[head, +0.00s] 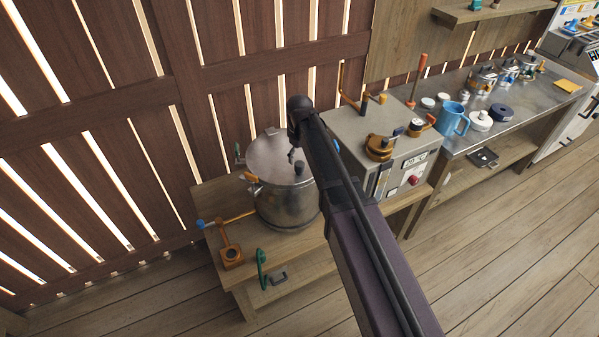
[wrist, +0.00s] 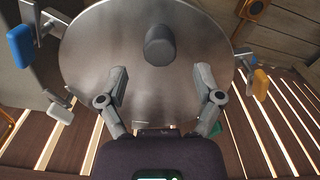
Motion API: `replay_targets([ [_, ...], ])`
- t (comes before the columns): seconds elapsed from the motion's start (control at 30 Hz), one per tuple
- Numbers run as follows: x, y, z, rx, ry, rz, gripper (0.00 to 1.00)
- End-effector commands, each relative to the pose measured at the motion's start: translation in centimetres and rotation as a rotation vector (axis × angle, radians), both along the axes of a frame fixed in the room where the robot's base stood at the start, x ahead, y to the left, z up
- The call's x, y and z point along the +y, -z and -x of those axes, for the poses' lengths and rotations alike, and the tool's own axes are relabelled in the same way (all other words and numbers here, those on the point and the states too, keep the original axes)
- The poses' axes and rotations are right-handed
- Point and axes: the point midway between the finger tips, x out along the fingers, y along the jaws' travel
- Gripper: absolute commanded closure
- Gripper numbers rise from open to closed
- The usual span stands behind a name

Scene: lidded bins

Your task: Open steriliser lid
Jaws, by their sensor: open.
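The steriliser is a round metal pot (head: 288,208) on a low wooden bench, with a flat metal lid (head: 268,153) seated on top. In the wrist view the lid (wrist: 105,45) fills the upper middle, with a dark round knob (wrist: 160,45) on it. My gripper (wrist: 161,73) is open and empty, its two fingers spread over the lid, one on each side below the knob. The gap in height to the lid is hard to judge. Clamps with a blue handle (wrist: 20,47) and an orange handle (wrist: 261,83) stand at the rim. In the head view my arm hides the pot's right side.
A grey control box (head: 345,130) with knobs stands just right of the pot. An orange valve piece (head: 231,257) and a green handle (head: 262,268) are at the bench front. A slatted wall is behind. A metal table (head: 510,115) with a blue jug (head: 453,119) is farther right.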

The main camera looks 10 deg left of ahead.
Motion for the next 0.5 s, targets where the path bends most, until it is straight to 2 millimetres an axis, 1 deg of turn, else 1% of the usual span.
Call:
replay_targets([
  [0.03, 0.0, 0.8, 0.0, 0.000, 0.000, 0.000, 0.16],
  [0.5, 0.0, 4.3, 0.0, 0.000, 0.000, 0.000, 0.16],
])
